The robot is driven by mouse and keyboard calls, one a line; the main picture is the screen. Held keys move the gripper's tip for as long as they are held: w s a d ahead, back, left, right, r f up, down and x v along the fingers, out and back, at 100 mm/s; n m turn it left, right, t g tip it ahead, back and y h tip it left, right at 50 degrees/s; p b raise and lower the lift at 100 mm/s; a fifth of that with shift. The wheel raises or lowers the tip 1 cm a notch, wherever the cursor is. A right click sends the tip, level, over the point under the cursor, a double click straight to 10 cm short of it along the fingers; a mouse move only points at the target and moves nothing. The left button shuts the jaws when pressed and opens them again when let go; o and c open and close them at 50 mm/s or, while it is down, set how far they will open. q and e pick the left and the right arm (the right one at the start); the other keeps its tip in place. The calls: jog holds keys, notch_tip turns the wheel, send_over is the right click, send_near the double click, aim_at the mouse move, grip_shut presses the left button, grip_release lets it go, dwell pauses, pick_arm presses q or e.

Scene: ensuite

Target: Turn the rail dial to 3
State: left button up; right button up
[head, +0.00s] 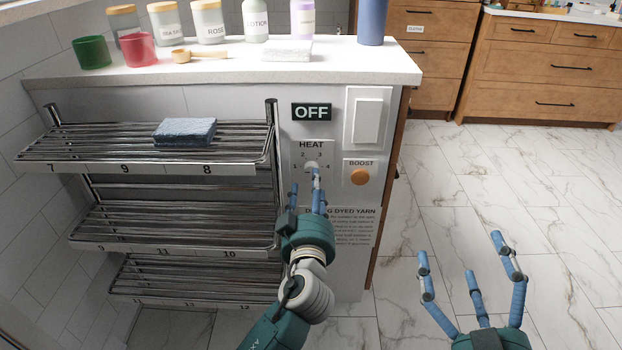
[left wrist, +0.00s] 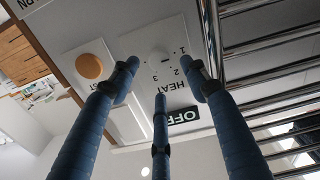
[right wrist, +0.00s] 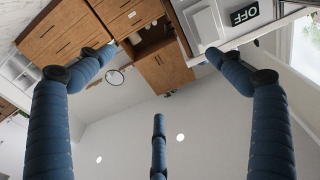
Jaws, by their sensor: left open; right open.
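The rail dial (head: 311,167) is a small pale knob on the HEAT plate (head: 299,152), with the numbers 1 to 4 around it. It faces me on the end panel, right of the rails, and is partly covered by a finger in the head view. My left gripper (head: 308,188) is open just in front of and below the dial. In the left wrist view the dial (left wrist: 158,56) lies between the spread fingers; contact cannot be told. The dial's pointer is too small to read. My right gripper (head: 465,258) is open and empty over the floor at the right.
An OFF display (head: 312,112), a white rocker switch (head: 367,120) and an orange BOOST button (head: 358,176) surround the plate. Chrome rails (head: 100,150) stand left, with a folded blue cloth (head: 186,131) on top. The counter (head: 210,67) above holds jars and cups. The marble floor at right is clear.

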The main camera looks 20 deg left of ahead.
aim_at(311, 169)
pick_arm(q)
jog(key=x, duration=0.5)
pick_arm(e)
notch_tip(311, 169, up, 2)
jog(key=shift+s+a+r+t, duration=0.1)
jog(key=shift+t, duration=0.5)
pick_arm(q)
jog(key=c, duration=1.2)
